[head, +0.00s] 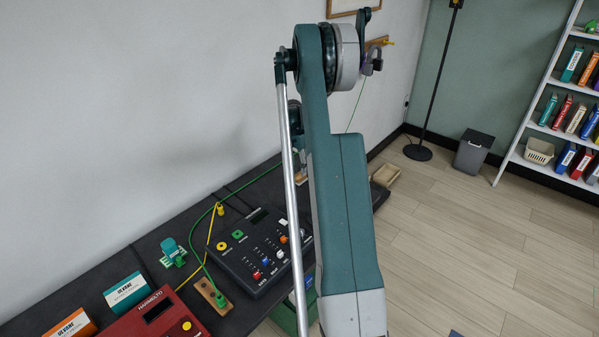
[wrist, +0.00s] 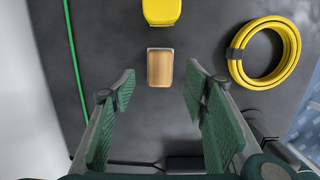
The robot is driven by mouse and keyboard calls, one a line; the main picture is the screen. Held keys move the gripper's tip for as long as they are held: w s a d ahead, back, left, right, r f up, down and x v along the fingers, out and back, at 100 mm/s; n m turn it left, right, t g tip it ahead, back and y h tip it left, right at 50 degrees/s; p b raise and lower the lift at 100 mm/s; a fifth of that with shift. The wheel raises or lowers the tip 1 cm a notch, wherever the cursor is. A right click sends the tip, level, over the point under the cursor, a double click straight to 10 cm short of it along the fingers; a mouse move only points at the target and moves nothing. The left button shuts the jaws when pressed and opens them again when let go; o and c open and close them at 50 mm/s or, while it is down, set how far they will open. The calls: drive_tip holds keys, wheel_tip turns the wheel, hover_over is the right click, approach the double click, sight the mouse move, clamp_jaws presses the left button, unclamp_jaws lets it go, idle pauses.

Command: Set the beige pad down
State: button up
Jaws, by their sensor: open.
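The beige pad (wrist: 160,69) shows in the wrist view as a small rounded block with a pale rim, over the dark tabletop (wrist: 100,30). My gripper (wrist: 160,84) is open, with one green finger on each side. The pad lies straight ahead, centred between the fingertips and slightly beyond them. A gap shows on both sides, and no finger touches it. It appears to rest on the tabletop, though its height is hard to judge. In the head view my arm covers the work area, and I cannot make out the fingertips or be sure of the pad there.
A yellow object (wrist: 161,10) stands just beyond the pad. A yellow coil (wrist: 264,53) lies right, a green cable (wrist: 74,70) left. In the head view, a black control box (head: 262,250), red unit (head: 150,318) and small boxes (head: 127,293) crowd the bench beside the wall.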

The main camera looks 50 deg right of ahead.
sight(297, 177)
drive_tip(key=shift+a+r+p, duration=0.2)
drive_tip(key=shift+r, duration=1.3)
drive_tip(key=shift+a+r+p, duration=0.15)
drive_tip(key=shift+a+r, duration=0.05)
drive_tip(key=shift+r, duration=1.25)
drive_tip(key=s+a+r+m+t, duration=0.1)
drive_tip(key=s+a+r+m, duration=0.15)
drive_tip(key=a+r, duration=0.75)
drive_tip(key=s+a+r+m+t, duration=0.1)
drive_tip(key=a+r+m, duration=0.3)
drive_tip(key=a, duration=1)
drive_tip(key=s+a+r+m+t, duration=0.1)
drive_tip(key=a+r+m, duration=0.1)
drive_tip(key=a+r, duration=0.85)
drive_tip(key=s+a+r+m+t, duration=0.1)
drive_tip(key=s+a+m, duration=0.1)
drive_tip(key=s+a, duration=0.55)
drive_tip(key=s+a+r+m+t, duration=0.15)
drive_tip(key=s+a, duration=0.25)
drive_tip(key=a, duration=0.7)
drive_tip(key=s+a+f+m+t, duration=0.1)
drive_tip(key=s+a+f+m, duration=0.1)
drive_tip(key=s+a, duration=0.3)
drive_tip(key=s+a+f+m+y, duration=0.1)
drive_tip(key=s+a+f+m, duration=0.2)
drive_tip(key=s+a, duration=0.3)
drive_tip(key=shift+s+a+f+m+t, duration=0.15)
drive_tip(key=shift+s+a+m+t, duration=0.25)
drive_tip(key=shift+s, duration=0.7)
